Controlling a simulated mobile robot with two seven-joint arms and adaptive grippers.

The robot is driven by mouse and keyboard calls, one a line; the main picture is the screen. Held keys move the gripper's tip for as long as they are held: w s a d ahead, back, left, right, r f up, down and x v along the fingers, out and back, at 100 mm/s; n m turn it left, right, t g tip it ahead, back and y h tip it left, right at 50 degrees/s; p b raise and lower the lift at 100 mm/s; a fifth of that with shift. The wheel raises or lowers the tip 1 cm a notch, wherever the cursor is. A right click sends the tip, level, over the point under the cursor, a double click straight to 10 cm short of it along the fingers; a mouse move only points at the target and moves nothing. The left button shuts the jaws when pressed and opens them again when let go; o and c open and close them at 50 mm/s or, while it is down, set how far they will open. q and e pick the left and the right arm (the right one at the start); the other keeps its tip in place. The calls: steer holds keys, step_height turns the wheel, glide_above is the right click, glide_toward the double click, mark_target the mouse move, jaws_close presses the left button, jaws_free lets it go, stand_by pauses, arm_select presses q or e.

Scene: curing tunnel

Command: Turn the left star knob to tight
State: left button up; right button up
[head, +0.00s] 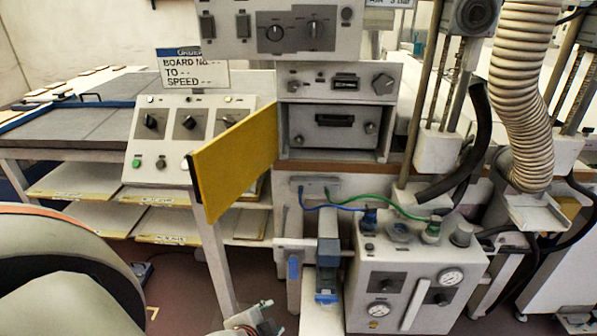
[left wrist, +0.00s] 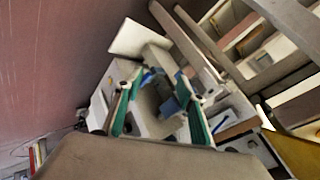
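The left star knob (head: 298,141) appears as a small round grip on the left of the grey drawer-like front (head: 333,120). A matching knob (head: 370,128) is on its right. The left knob's exact angle is too small to read. The yellow panel (head: 235,160) stands out just left of that front. My left gripper (head: 250,319) is at the bottom edge of the head view, well below the knob and apart from it. In the left wrist view its two green-padded fingers (left wrist: 160,105) are spread, with no held object visible between them. My right gripper is not in view.
A sloped control box (head: 185,140) stands left of the yellow panel. A box with gauges (head: 415,285) and blue and green hoses stands below the knobs. A ribbed duct (head: 520,95) hangs at right. Some floor (head: 185,285) is clear at lower left.

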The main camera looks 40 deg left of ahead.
arm_select(q)
steer(key=w+a+r+y, duration=0.2)
steer(key=w+a+r, duration=0.2)
steer(key=a+r, duration=0.1)
steer(key=n+t+y, duration=0.2)
steer(key=t+y, duration=0.3)
steer(key=t, duration=0.2)
glide_toward(299, 142)
steer(key=w, duration=0.1)
steer(key=shift+a+x, duration=0.25)
steer(key=shift+x, duration=3.65)
steer(key=shift+s+r, duration=0.1)
steer(key=shift+s, duration=0.1)
steer(key=c, duration=1.1)
